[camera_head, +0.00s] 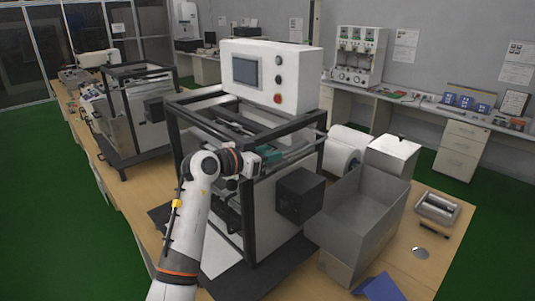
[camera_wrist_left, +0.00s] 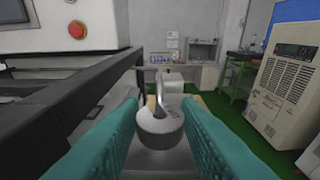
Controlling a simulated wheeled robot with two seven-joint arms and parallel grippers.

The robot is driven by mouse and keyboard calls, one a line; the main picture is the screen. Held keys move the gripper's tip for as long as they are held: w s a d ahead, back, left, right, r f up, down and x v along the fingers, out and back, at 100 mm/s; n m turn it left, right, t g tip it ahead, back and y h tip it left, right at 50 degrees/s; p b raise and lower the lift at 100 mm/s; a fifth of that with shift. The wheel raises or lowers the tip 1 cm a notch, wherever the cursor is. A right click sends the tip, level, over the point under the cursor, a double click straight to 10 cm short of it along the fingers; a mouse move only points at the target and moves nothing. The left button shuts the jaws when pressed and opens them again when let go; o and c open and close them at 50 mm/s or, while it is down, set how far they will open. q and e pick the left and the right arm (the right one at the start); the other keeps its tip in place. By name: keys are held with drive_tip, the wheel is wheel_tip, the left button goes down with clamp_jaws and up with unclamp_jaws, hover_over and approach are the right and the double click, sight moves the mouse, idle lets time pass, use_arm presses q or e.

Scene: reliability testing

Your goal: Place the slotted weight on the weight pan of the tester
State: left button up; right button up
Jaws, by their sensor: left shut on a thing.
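My left gripper (camera_head: 268,157) reaches into the black frame of the tester (camera_head: 262,75) in the head view. In the left wrist view, the teal fingers of my left gripper (camera_wrist_left: 160,112) are shut on a round grey slotted weight (camera_wrist_left: 158,128). An upright thin metal piece (camera_wrist_left: 159,92) shows at the weight's slot; I cannot tell whether it is the pan's rod. The weight pan cannot be made out, and I cannot tell whether the weight touches anything below. In the head view the weight is hidden or too small to tell. My right gripper is not in view.
Black frame bars (camera_wrist_left: 75,95) run close along the left in the wrist view. In the head view, an open grey metal bin (camera_head: 350,225), a white roll (camera_head: 344,150), a silver disc (camera_head: 419,252) and a small tray (camera_head: 437,208) stand on the wooden table right of the tester.

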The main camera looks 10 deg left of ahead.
use_arm(q)
drive_tip(key=shift+f, duration=0.4)
drive_tip(key=o, duration=1.2)
drive_tip(key=shift+a+f, duration=0.1)
